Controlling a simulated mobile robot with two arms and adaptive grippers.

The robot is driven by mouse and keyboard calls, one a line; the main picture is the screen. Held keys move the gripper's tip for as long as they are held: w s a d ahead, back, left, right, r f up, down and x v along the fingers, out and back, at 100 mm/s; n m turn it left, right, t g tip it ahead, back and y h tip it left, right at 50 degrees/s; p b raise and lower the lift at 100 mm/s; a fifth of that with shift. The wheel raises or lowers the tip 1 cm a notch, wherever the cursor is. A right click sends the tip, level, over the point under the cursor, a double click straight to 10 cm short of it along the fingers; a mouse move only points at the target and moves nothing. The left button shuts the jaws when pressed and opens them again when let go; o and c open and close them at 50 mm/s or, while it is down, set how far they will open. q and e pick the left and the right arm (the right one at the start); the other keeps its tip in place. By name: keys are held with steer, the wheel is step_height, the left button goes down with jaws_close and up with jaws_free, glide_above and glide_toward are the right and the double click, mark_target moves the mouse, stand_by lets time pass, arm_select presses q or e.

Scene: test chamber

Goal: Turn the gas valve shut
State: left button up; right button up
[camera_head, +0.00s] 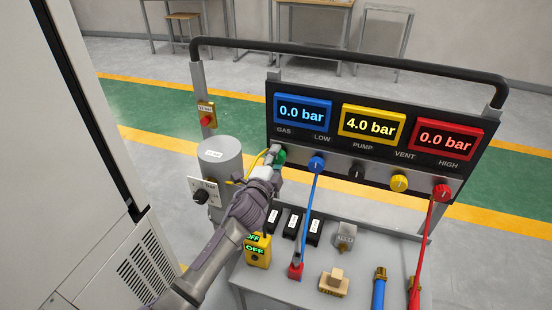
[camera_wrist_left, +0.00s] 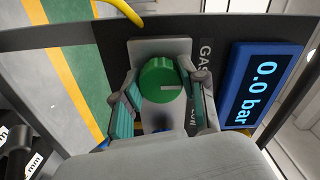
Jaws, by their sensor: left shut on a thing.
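The gas valve is a round green knob (camera_wrist_left: 160,80) with a pale pointer line, mounted on a grey plate beside the label GAS. In the head view the green knob (camera_head: 281,157) is mostly hidden behind my left gripper (camera_head: 273,162). In the left wrist view the two fingers of my left gripper (camera_wrist_left: 163,108) stand on either side of the knob and are shut on it. The blue gauge (camera_head: 303,112) above the valve reads 0.0 bar; it also shows in the left wrist view (camera_wrist_left: 259,85). My right gripper is not in view.
A yellow gauge (camera_head: 373,124) reads 4.0 bar and a red gauge (camera_head: 446,136) reads 0.0 bar. Blue (camera_head: 316,163), black, yellow and red (camera_head: 442,192) knobs line the panel. A grey cylinder (camera_head: 219,158) stands left of my arm. Hoses and small parts crowd the cart top (camera_head: 365,262).

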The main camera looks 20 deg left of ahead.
arm_select(q)
steer(key=o, duration=1.1)
steer(key=shift+o, duration=0.2)
steer(key=s, duration=1.2)
steer(key=shift+a, duration=0.2)
